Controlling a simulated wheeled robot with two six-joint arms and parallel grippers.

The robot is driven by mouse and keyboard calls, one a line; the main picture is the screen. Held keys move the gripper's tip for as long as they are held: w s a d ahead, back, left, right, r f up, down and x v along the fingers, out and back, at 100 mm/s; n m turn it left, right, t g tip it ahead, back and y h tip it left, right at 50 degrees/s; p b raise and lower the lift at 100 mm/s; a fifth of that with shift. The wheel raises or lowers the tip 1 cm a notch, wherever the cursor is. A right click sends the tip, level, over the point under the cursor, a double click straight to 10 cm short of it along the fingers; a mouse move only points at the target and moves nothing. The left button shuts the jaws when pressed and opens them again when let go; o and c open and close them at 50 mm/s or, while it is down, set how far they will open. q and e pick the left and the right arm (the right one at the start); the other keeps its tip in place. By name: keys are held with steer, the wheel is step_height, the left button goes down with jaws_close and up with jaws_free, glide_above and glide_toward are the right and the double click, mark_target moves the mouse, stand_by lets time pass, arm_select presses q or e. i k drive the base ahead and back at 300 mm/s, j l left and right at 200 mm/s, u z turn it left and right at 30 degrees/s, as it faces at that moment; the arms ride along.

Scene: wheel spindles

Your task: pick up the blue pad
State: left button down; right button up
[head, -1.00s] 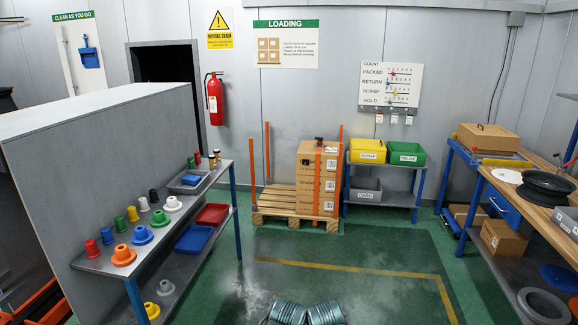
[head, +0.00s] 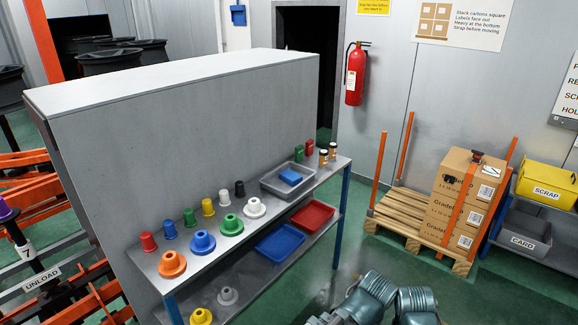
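The blue pad (head: 291,177) is a small flat blue block. It lies in a shallow grey tray (head: 268,187) at the right end of the upper shelf (head: 240,220) of the rack. Parts of my arms show at the bottom edge of the head view, well in front of the rack. Neither gripper's fingers are in view, and nothing covers the pad.
Coloured hubs, including an orange one (head: 172,264), and several small cups stand on the upper shelf. A blue tray (head: 281,243) and a red tray (head: 313,214) lie on the lower shelf. Green floor is open right of the rack, before a pallet (head: 401,219) of cartons.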

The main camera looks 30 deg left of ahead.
mark_target(289, 176)
steer(key=i+l+u, duration=0.15)
steer(key=i+u, duration=0.3)
steer(key=i+l+u, duration=0.25)
steer(key=u, duration=0.2)
steer(key=i+l+u, duration=0.5)
steer(key=l+u, duration=0.35)
